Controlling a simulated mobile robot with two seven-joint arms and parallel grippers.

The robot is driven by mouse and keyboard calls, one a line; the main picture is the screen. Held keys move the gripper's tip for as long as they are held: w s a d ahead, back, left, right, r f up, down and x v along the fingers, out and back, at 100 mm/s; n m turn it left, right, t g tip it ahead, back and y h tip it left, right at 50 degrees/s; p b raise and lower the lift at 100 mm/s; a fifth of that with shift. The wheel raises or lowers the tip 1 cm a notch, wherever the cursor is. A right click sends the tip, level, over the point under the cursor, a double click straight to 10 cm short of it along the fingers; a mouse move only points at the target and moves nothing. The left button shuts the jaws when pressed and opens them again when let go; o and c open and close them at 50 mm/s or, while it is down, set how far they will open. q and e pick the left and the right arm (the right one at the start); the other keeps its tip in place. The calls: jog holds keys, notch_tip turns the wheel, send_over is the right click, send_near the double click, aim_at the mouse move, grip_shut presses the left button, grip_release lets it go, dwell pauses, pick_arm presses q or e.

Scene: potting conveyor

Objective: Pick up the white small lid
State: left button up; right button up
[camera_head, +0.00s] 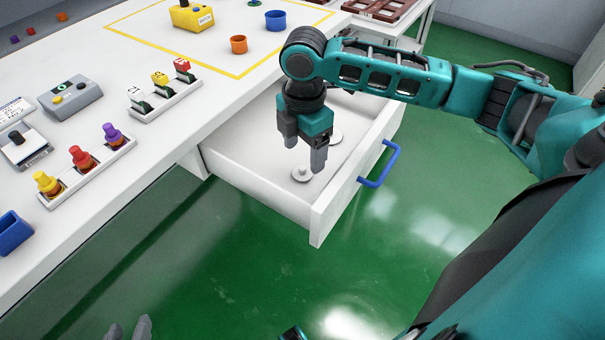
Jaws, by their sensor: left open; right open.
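The drawer (325,222) under the white table is pulled out, and white round lids lie inside it. One small white lid with a knob (301,174) lies on the drawer floor near the front. A second white lid (336,138) lies farther back, partly hidden by my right gripper. I cannot tell surely which of the two is smaller. My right gripper (304,152) is open and empty, pointing down into the drawer just above and behind the nearer lid, apparently not touching it.
The drawer's walls and blue handle (379,166) stand close around my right gripper. On the table (150,165) are colored bottles in a white rack (89,174), a grey button box (70,97), a yellow device (191,15), and orange (239,45) and blue (275,20) cups.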

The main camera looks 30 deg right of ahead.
aim_at(302, 168)
jog(key=f, duration=0.1)
jog(key=f+b, duration=0.1)
jog(key=f, duration=0.1)
jog(key=f+b, duration=0.1)
jog(key=f, duration=0.1)
jog(key=shift+w, duration=0.25)
jog(key=shift+f, duration=0.25)
jog(key=shift+c, duration=0.4)
jog(key=shift+c, duration=1.4)
jog(key=shift+r, duration=0.1)
jog(key=c, duration=0.8)
